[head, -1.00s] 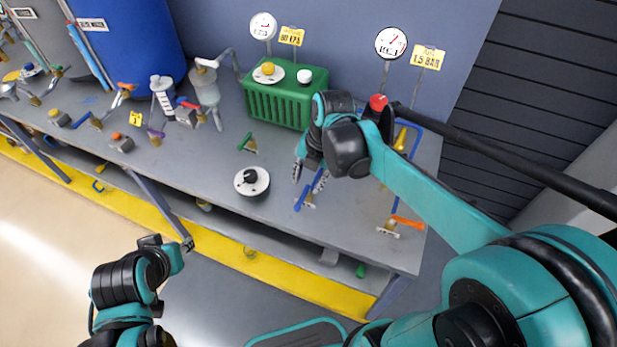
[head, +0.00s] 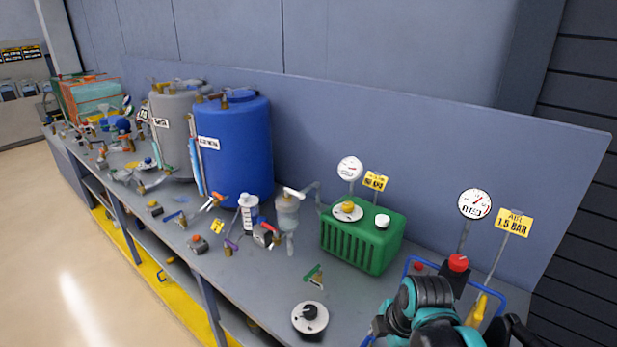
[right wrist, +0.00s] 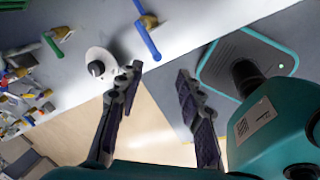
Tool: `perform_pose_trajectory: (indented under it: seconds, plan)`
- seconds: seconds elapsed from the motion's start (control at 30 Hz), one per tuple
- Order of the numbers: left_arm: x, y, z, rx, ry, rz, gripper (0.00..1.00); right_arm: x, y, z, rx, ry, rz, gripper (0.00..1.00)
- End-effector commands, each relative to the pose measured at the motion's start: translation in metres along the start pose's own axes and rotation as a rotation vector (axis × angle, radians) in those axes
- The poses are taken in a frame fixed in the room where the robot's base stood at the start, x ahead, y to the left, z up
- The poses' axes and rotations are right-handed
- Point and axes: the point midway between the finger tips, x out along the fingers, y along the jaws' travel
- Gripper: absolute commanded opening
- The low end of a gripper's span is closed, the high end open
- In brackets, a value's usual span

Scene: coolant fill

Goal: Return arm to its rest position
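My right arm comes into the head view at the lower right, in front of the bench's right end; its gripper fingers are mostly hidden there. In the right wrist view my right gripper (right wrist: 158,78) is open, its two fingers wide apart with nothing between them. The fingertips show near the bench's front edge, beside a white round dial with a black knob (right wrist: 98,65) and a blue-handled valve (right wrist: 147,36). The dial also shows in the head view (head: 310,318). My left gripper is in neither view.
The grey bench holds a green box (head: 362,240), a blue tank (head: 235,150), a grey tank (head: 178,130) and several small valves. A red button (head: 458,262) and a pressure gauge (head: 475,204) stand close behind my right arm. Open floor (head: 90,285) lies at left.

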Motion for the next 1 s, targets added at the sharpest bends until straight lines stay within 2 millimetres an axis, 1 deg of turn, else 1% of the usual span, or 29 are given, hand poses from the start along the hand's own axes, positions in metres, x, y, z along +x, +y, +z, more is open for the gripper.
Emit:
perform_pose_trajectory:
  seconds: [0.03, 0.17, 0.2, 0.3, 0.4, 0.5, 0.6, 0.7, 1.0]
  plan:
    - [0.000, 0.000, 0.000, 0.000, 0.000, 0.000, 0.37, -0.003, -0.009, 0.001, 0.139, -0.012, 0.029, 0.37]
    - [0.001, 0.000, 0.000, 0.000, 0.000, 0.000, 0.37, -0.009, -0.025, 0.003, 0.548, -0.017, 0.121, 0.37]
    - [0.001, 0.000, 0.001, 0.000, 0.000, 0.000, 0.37, -0.011, -0.030, 0.004, 0.673, -0.012, 0.150, 0.37]
    - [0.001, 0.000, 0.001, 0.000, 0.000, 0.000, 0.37, -0.013, -0.042, 0.006, 0.978, 0.020, 0.221, 0.37]
    - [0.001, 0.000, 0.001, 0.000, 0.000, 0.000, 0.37, -0.013, -0.052, 0.009, 1.243, 0.066, 0.282, 0.37]
    - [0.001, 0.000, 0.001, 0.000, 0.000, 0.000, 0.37, -0.013, -0.059, 0.010, 1.443, 0.116, 0.324, 0.37]
    - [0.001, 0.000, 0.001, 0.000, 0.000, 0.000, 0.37, -0.013, -0.063, 0.011, 1.570, 0.152, 0.349, 0.37]
    - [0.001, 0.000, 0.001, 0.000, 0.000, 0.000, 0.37, -0.013, -0.064, 0.011, 1.631, 0.171, 0.359, 0.37]
    - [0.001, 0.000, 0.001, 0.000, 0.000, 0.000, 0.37, -0.013, -0.064, 0.011, 1.645, 0.175, 0.360, 0.37]
